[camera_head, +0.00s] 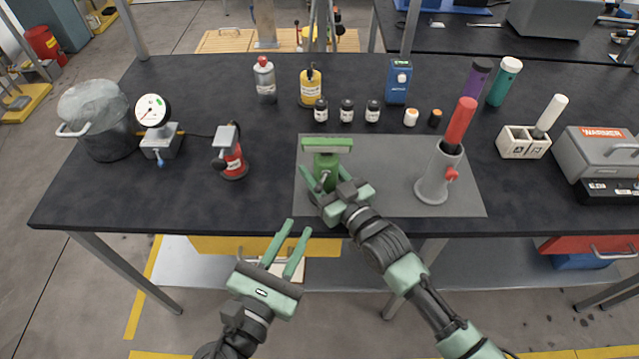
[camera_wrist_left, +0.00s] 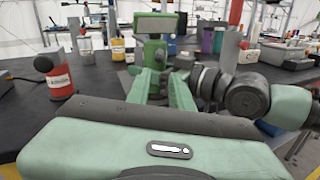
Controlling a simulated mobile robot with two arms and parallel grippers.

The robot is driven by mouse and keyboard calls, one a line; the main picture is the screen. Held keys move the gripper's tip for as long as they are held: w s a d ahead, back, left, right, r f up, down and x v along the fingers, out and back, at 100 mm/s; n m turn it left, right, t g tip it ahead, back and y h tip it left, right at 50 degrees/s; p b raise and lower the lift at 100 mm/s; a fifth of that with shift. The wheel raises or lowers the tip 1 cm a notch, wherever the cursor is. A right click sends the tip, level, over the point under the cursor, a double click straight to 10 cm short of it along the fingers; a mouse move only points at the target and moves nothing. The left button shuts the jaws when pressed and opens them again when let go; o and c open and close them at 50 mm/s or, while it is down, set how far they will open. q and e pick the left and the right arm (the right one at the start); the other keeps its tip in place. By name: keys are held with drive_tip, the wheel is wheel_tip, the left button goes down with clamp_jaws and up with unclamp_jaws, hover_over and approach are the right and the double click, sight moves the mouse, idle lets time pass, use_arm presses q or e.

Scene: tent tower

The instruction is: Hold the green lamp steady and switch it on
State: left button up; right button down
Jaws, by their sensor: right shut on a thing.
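The green lamp (camera_head: 326,165) stands upright on the grey mat (camera_head: 385,160), with a wide flat head on top and a small grey knob on its front. My right gripper (camera_head: 322,185) is shut on the lamp's lower body and partly hides its base. My left gripper (camera_head: 290,232) is open and empty, in front of the table edge and below the lamp. In the left wrist view the lamp (camera_wrist_left: 155,50) stands beyond the open fingers of my left gripper (camera_wrist_left: 161,80), apart from them. Whether the lamp is lit cannot be told.
A grey stand with a red-topped tube (camera_head: 440,175) is on the mat's right side. A red canister (camera_head: 233,160), a gauge (camera_head: 153,112) and a pot (camera_head: 105,130) stand at left. Bottles and small jars (camera_head: 347,110) line the back. The mat's middle is clear.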

sight(320, 184)
use_arm(q)
drive_tip(key=x, duration=1.2)
drive_tip(key=shift+r, duration=0.15)
clamp_jaws()
